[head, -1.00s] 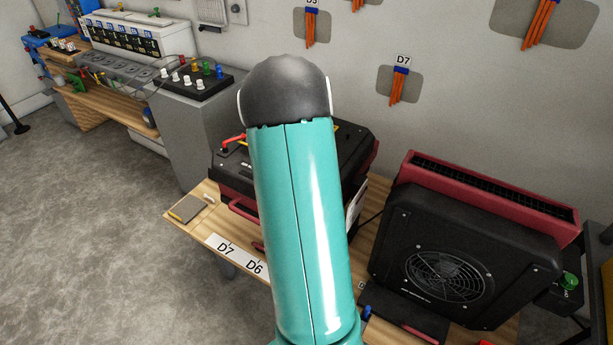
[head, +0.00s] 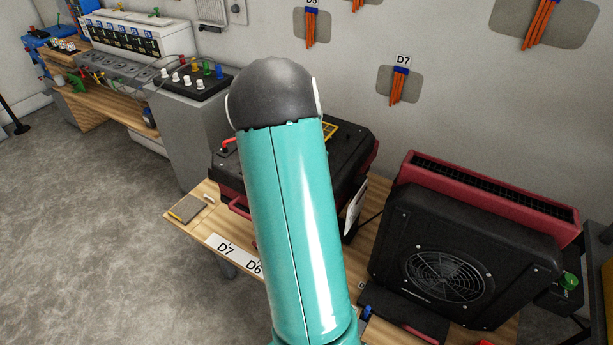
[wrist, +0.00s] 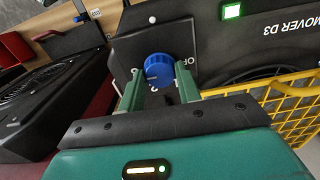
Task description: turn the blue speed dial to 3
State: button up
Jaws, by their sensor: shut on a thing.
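The blue speed dial (wrist: 158,68) shows in the wrist view on a black panel with white lettering. My gripper (wrist: 161,86) has its two teal fingers on either side of the dial and is shut on it. A light pointer mark shows on the dial's lower left. Letters that look like the start of "OFF" stand at its right. The other scale marks are partly hidden by the fingers and too small to read. In the head view my arm hides the gripper and the dial.
In the wrist view a black housing marked "MOVER D3" (wrist: 285,27) has a lit green square (wrist: 232,11). A yellow mesh basket (wrist: 270,103) lies close at the right. A black and red fan unit (wrist: 45,98) stands at the left. The floor (head: 90,220) at left is clear.

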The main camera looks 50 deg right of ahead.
jog(key=o, duration=1)
jog(key=shift+c, duration=0.2)
jog(key=shift+r, duration=0.15)
notch_tip(320, 180, up, 14)
jog(key=shift+f, duration=0.2)
jog(key=w+a+r+n+t, duration=0.1)
jog(key=a+r+n, duration=0.3)
jog(key=a, duration=0.8)
jog(key=w+a+r+n+t, duration=0.15)
jog(key=a+r+n, duration=0.25)
jog(key=a, duration=0.8)
jog(key=s+a+n+t, duration=0.1)
jog(key=s+a+n, duration=0.3)
jog(key=a, duration=0.5)
jog(key=s+a+n+t, duration=0.2)
jog(key=s+a+n, duration=0.3)
jog(key=a, duration=0.3)
jog(key=shift+s+a+f, duration=0.4)
jog(key=shift+s, duration=0.25)
